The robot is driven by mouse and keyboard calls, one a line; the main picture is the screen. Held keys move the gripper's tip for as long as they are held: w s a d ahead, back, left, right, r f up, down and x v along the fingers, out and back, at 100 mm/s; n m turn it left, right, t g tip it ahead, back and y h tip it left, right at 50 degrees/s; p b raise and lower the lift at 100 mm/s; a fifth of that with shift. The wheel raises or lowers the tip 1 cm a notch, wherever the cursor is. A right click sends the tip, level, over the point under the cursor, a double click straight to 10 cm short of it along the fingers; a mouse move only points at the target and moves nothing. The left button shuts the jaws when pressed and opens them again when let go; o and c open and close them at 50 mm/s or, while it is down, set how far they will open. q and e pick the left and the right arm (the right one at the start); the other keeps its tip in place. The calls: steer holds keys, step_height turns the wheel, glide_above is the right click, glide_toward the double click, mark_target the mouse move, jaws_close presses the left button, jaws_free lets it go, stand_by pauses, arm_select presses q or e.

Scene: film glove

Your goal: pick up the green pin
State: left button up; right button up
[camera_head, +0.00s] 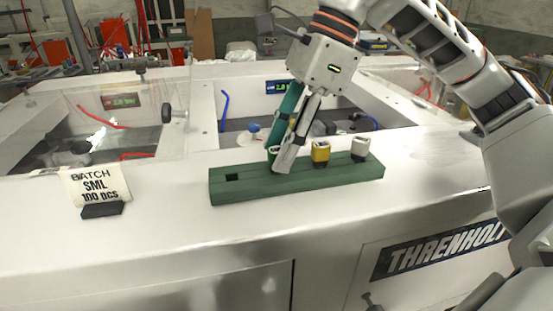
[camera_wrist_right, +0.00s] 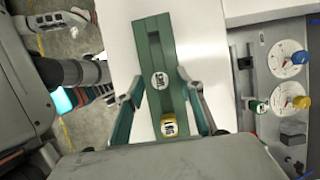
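A long green block (camera_head: 300,181) lies on the white machine top and shows as a strip in the right wrist view (camera_wrist_right: 150,35). The green pin (camera_wrist_right: 158,80) appears in the right wrist view as a pale, lettered top, its green edge blending with the block. My right gripper (camera_head: 278,165) points down at the block, left of the yellow pin (camera_head: 320,152). In the right wrist view its fingers (camera_wrist_right: 160,110) are spread on either side of the block, with nothing held. The gripper hides the green pin in the head view. My left gripper does not clearly show.
An empty square hole (camera_head: 232,177) is at the block's left end. A grey-white pin (camera_head: 360,147) stands right of the yellow one. A batch sign (camera_head: 97,187) stands at left. Open bays with blue hooks lie behind the block. The white top in front is clear.

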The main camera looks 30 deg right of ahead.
steer(key=shift+x, duration=0.9)
jaws_close()
